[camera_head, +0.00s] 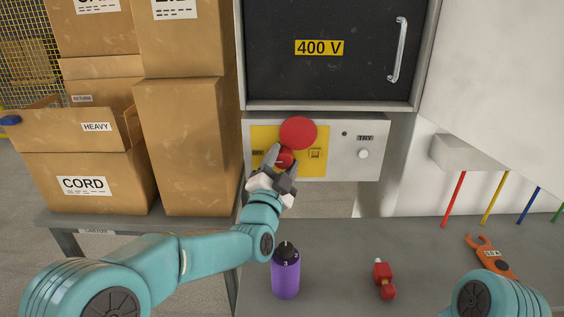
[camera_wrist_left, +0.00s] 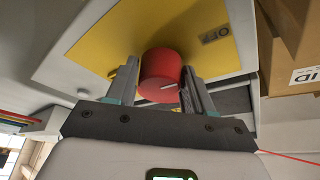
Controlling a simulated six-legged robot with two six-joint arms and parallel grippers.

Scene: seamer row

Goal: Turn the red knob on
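A short white mark shows on the knob's face. A label reading OFF (camera_wrist_left: 216,33) is on the yellow plate beside it. My right gripper is out of view.
A white round knob (camera_head: 363,154) is on the panel's right, under a dark 400 V door (camera_head: 330,50). Cardboard boxes (camera_head: 187,140) stand close on the left.

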